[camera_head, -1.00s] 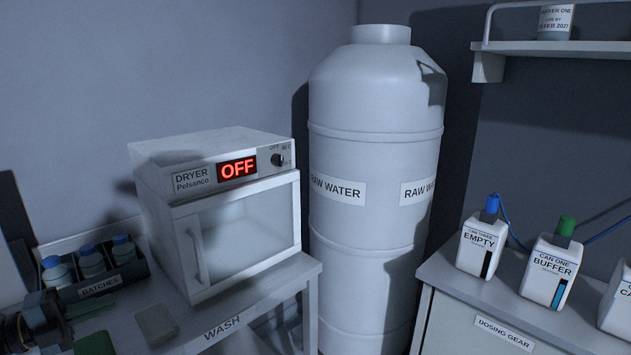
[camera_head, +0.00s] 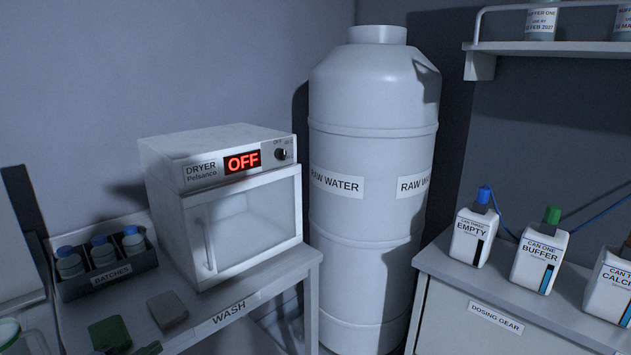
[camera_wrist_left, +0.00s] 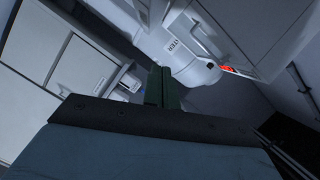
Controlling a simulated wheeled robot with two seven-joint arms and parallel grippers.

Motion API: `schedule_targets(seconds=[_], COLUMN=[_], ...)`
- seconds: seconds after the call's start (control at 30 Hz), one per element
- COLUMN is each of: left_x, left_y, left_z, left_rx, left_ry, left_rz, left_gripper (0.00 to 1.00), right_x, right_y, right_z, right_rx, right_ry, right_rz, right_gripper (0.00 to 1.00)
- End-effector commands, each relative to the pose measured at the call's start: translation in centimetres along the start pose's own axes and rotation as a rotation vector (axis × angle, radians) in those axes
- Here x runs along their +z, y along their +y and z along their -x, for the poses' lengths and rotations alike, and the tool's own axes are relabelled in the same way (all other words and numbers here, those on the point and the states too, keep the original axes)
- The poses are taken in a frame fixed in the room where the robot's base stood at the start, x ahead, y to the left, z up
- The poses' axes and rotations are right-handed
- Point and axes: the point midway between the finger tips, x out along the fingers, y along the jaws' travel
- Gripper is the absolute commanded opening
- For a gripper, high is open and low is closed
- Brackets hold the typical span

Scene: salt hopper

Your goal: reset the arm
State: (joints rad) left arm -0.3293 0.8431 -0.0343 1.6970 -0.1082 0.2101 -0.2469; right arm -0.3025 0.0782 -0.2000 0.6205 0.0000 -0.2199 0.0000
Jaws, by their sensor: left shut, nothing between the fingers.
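The rest of my left arm is out of the head view. My right gripper is in neither view.
The wash bench (camera_head: 233,314) holds a dryer reading OFF (camera_head: 218,200), a batches rack (camera_head: 112,281) with bottles, a green pad (camera_head: 109,334) and a grey-brown pad (camera_head: 167,309). A raw water tank (camera_head: 372,150) and dosing gear cabinet (camera_head: 455,325) stand right.

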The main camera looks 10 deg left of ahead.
Motion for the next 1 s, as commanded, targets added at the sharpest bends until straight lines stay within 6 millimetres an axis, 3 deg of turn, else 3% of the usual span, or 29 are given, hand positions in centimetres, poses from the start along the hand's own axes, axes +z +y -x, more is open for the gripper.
schedule_targets(seconds=[0.1,0.27,0.5,0.7,1.0], left_x=[-1.8,-4.4,-9.8,-13.7,-18.1], left_y=[4.1,8.8,14.5,16.7,18.1], left_z=[0.1,1.6,6.1,9.8,14.3], left_rx=[0.035,0.104,0.254,0.365,0.497], left_ry=[-0.154,-0.369,-0.682,-0.862,-1.036], left_rz=[0.172,0.394,0.709,0.876,1.031], left_gripper=[0.0,0.0,0.0,0.0,0.0], right_x=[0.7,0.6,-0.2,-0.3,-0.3], right_y=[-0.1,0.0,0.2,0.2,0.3], right_z=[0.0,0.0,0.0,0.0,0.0], right_rx=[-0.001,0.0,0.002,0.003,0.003], right_ry=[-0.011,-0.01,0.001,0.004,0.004], right_rz=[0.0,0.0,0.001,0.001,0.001], right_gripper=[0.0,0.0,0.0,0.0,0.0])
